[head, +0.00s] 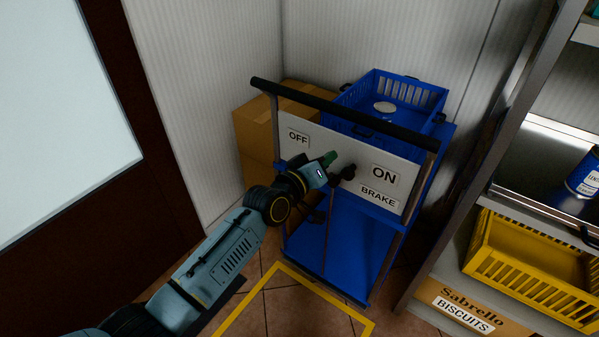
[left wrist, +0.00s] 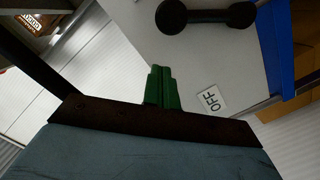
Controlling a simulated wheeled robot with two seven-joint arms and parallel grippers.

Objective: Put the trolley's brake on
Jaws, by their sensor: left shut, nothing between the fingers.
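The trolley stands in the corner, with blue shelves (head: 330,255) and a black push bar (head: 340,112). Its white front panel (head: 335,140) carries an OFF label (head: 298,138) at left, an ON label (head: 384,175) at right and BRAKE below ON. A black brake lever (head: 348,172) sits near mid-panel, left of ON; in the left wrist view it is a bar with a round knob (left wrist: 171,17) at one end. My left gripper (head: 329,158) is shut and empty, its green fingertips in front of the panel beside the lever. In the left wrist view the fingertips (left wrist: 161,88) show apart from the lever. My right gripper is out of view.
A blue crate (head: 436,100) rests on the trolley's top. A cardboard box (head: 253,130) stands behind its left side. A shelf unit with a yellow crate (head: 482,240) is close on the right. Yellow floor tape (head: 240,303) marks the tiles in front; a dark-framed door is at left.

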